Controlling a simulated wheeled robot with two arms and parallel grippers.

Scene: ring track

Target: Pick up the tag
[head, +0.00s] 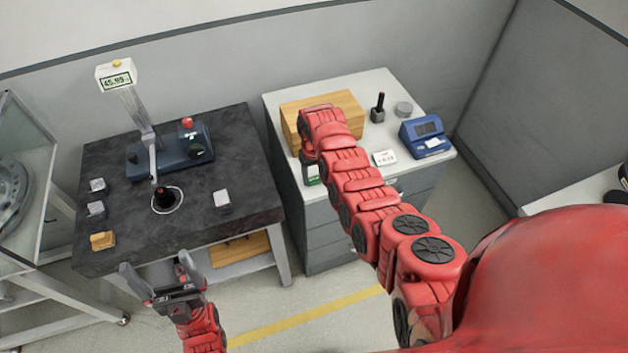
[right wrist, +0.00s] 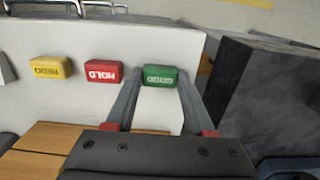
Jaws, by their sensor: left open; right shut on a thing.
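A green tag (right wrist: 160,77) with upside-down white lettering sits between the fingertips of my right gripper (right wrist: 160,80), which is shut on it. The tag also shows in the head view (head: 313,180), at the left front edge of the white cabinet top, below my right forearm. I cannot tell whether it touches the top. A red tag (right wrist: 103,71) and a yellow tag (right wrist: 51,68) stand in a row beside it in the wrist view. My left gripper (head: 158,272) is open and empty in front of the dark bench.
The white cabinet top (head: 375,87) holds a wooden block (head: 356,112), a dark stamp-like item (head: 378,108), a grey round tin (head: 404,109) and a blue device (head: 425,138). The dark bench (head: 240,150) on the left carries a gauge stand (head: 186,152) and several small blocks.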

